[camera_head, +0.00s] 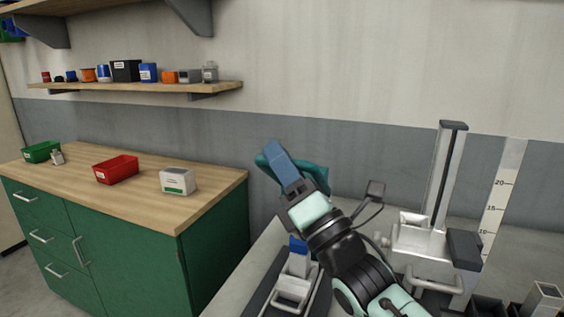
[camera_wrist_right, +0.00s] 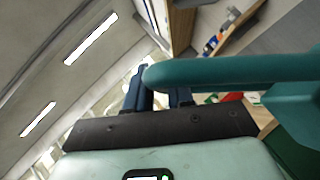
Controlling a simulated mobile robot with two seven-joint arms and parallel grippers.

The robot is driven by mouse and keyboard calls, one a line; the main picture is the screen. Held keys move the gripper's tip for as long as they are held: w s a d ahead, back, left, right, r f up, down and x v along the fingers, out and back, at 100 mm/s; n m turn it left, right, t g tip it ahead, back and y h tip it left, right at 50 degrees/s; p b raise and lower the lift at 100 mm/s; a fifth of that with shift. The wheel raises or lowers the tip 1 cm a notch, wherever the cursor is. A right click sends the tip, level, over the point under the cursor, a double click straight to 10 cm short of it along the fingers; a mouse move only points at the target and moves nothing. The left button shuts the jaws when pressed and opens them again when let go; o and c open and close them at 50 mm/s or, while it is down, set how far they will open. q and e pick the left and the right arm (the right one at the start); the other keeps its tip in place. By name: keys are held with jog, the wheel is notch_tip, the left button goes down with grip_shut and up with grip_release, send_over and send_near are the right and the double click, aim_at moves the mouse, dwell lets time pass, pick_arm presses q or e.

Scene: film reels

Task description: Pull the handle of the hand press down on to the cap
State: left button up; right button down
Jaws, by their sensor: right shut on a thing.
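My right gripper (camera_head: 277,154), with blue fingers, is raised near the middle of the head view. It is shut on a teal handle (camera_head: 316,174), part of which shows on both sides of the fingers. In the right wrist view the teal handle (camera_wrist_right: 230,70) runs across in front of the blue fingers (camera_wrist_right: 158,98) and joins a wider teal part at the right. Below the gripper, a small blue piece (camera_head: 297,244) sits over a metal fixture (camera_head: 295,268); I cannot tell whether it is the cap. My right arm hides much of the press. My left gripper is not in view.
A metal device with a tall column (camera_head: 447,175) and a ruled scale (camera_head: 497,200) stand right of my arm. A green cabinet (camera_head: 110,250) at left carries a red bin (camera_head: 116,169), a green bin (camera_head: 42,151) and a white box (camera_head: 178,181). A loaded shelf (camera_head: 140,87) is above.

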jog(key=c, duration=1.1)
grip_release()
jog(key=shift+s, duration=0.1)
jog(key=shift+s+d+f, duration=0.15)
jog(key=shift+d+f, duration=0.05)
jog(key=shift+f, duration=0.05)
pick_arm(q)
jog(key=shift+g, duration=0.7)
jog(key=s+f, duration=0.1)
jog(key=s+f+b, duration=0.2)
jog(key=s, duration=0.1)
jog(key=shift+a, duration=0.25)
pick_arm(e)
jog(key=v, duration=1.2)
jog(key=shift+s+d+f, duration=0.2)
jog(key=shift+f, duration=0.05)
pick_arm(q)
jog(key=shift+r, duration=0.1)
